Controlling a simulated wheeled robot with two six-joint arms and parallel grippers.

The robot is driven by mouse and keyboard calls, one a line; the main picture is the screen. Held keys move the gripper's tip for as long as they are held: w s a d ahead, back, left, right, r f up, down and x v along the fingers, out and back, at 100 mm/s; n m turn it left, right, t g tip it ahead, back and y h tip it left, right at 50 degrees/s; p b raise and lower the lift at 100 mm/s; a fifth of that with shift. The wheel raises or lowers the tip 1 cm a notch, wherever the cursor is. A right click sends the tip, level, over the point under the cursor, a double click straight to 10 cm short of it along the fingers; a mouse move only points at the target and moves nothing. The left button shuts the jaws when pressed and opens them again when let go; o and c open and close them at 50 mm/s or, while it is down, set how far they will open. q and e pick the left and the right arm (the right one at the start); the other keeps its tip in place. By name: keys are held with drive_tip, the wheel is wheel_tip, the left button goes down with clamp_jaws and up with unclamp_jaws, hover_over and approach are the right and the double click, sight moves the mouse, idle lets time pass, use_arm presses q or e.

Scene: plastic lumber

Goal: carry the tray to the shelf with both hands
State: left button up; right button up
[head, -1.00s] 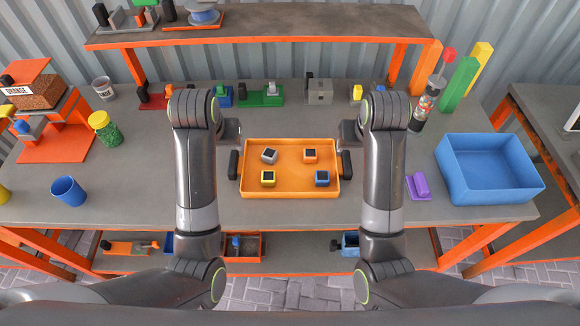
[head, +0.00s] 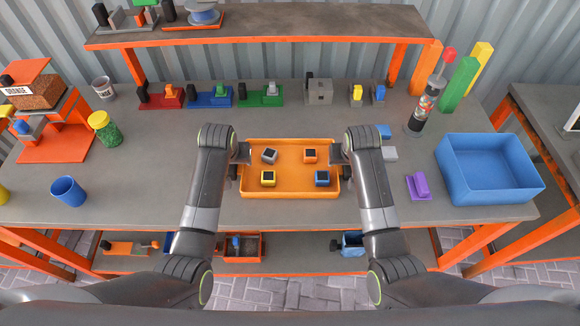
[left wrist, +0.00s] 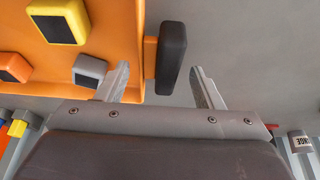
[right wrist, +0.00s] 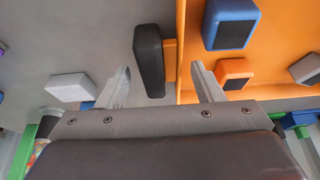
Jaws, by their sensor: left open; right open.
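The orange tray (head: 290,182) lies on the table in front of me with small grey, orange, yellow and blue blocks in it. My left gripper (head: 241,153) is open at the tray's left end. In the left wrist view, the black left handle (left wrist: 171,55) stands between its spread fingers (left wrist: 160,70). My right gripper (head: 339,154) is open at the right end. In the right wrist view, the black right handle (right wrist: 149,60) stands between its fingers (right wrist: 160,69). The raised shelf (head: 270,26) with an orange edge stands at the table's back.
A blue bin (head: 488,190) and purple piece (head: 418,186) are to the right. A spray can (head: 424,106) stands by the shelf's right leg. A blue cup (head: 68,190) and green jar (head: 105,128) are to the left. The shelf's middle and right are clear.

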use_arm(q)
drive_tip(key=shift+x, duration=0.8)
use_arm(e)
drive_tip(key=shift+w+f, duration=0.25)
drive_tip(key=shift+f, duration=0.45)
use_arm(q)
drive_tip(key=shift+a, duration=0.15)
drive_tip(key=c, duration=1.3)
use_arm(e)
drive_tip(key=shift+d, duration=0.15)
drive_tip(key=c, duration=1.3)
